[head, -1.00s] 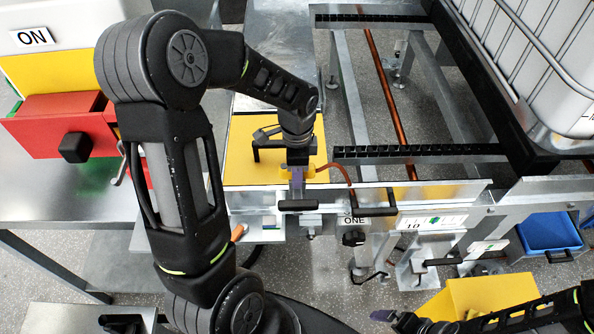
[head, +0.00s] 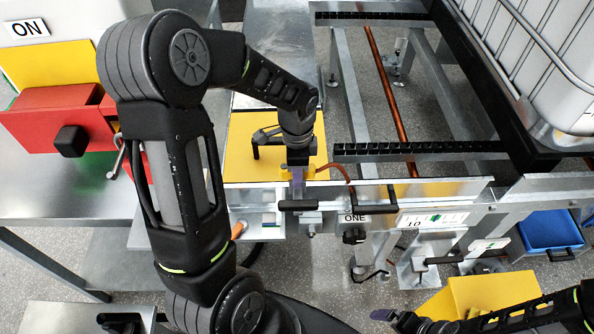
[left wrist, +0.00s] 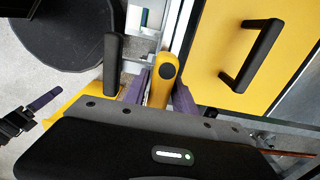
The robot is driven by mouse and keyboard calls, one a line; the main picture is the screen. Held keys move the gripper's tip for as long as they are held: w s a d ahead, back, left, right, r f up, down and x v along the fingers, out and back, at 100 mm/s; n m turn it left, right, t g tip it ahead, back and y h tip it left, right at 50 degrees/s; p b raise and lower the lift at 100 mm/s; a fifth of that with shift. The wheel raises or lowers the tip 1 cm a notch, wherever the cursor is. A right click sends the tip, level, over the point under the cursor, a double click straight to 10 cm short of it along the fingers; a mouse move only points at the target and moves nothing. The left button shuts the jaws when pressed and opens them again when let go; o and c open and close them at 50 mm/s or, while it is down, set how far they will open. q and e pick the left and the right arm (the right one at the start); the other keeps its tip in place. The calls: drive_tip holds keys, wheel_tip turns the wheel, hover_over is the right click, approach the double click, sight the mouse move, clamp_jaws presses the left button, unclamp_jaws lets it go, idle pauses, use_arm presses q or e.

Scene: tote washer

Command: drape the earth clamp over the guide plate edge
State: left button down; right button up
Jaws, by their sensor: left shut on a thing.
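The earth clamp (head: 311,173) is a small yellow piece with a reddish-brown cable, beside the upright guide plate (head: 440,190) in the head view. My left gripper (head: 297,178) is shut on the clamp at the left part of this plate. In the left wrist view the yellow clamp (left wrist: 163,75), with a dark round spot, sits between purple fingers (left wrist: 160,92). Whether the clamp straddles the plate edge or is only beside it, I cannot tell. My right gripper (head: 384,315) shows low at the right with a purple fingertip; its opening is unclear.
A yellow panel (head: 240,150) with a black handle lies behind the left gripper. Black handles (head: 376,212) stand along the plate front. A red block (head: 45,115) with a black knob is at left. A blue bin (head: 548,233) and yellow box (head: 480,297) are at right.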

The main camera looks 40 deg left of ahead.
use_arm(q)
drive_tip(key=shift+f+b, duration=0.45)
drive_tip(key=shift+f, duration=0.3)
drive_tip(key=c, duration=0.9)
unclamp_jaws()
drive_tip(key=shift+r+p, duration=2.85)
drive_tip(key=shift+r, duration=0.7)
drive_tip(key=shift+d+f, duration=0.1)
